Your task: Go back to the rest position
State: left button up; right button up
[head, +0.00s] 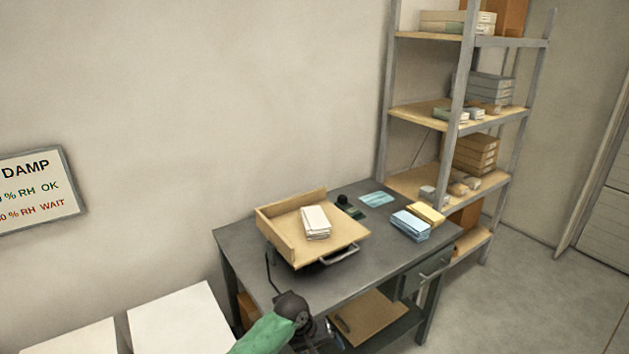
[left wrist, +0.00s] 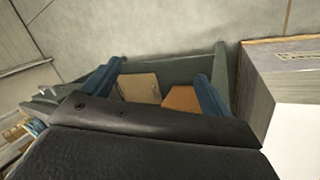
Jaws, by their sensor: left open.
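My left arm comes in at the bottom of the head view, with a green sleeve and a dark wrist in front of the grey desk (head: 236,240). Its fingers are hard to make out there. In the left wrist view my left gripper (left wrist: 160,88) has its two blue fingers wide apart with nothing between them. Beyond the fingers are a tan board and an orange-brown box in a grey frame. My right gripper is in neither view.
A wooden tray (head: 282,238) holding white packets (head: 316,222) stands on the desk. Blue packets (head: 410,225) lie to its right. A loaded shelf rack (head: 384,110) stands behind. White-topped boxes (head: 180,325) are at lower left. Floor at right is clear.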

pick_arm(q)
jog(key=s+a+f, duration=0.3)
jog(key=s+f, duration=0.2)
jog(key=f, duration=0.3)
jog(key=s+a+f+t+y, duration=0.1)
jog(key=s+a+f, duration=0.25)
jog(key=f, duration=0.55)
jog(key=s+a+f, duration=0.3)
jog(key=s+f, duration=0.3)
jog(key=f, duration=0.2)
jog(key=s+a+f+m+y, duration=0.1)
jog(key=s+a+f, duration=0.2)
jog(key=s+f, duration=0.2)
jog(key=s+a+f+m+y, duration=0.1)
jog(key=s+a+f, duration=0.3)
jog(key=s, duration=0.7)
jog(key=s+a+f+m+y, duration=0.1)
jog(key=s+a+f, duration=0.3)
jog(key=s+f, duration=0.2)
jog(key=shift+s+f, duration=0.3)
jog(key=shift+s, duration=0.7)
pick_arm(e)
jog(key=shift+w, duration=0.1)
pick_arm(q)
jog(key=shift+a, duration=0.1)
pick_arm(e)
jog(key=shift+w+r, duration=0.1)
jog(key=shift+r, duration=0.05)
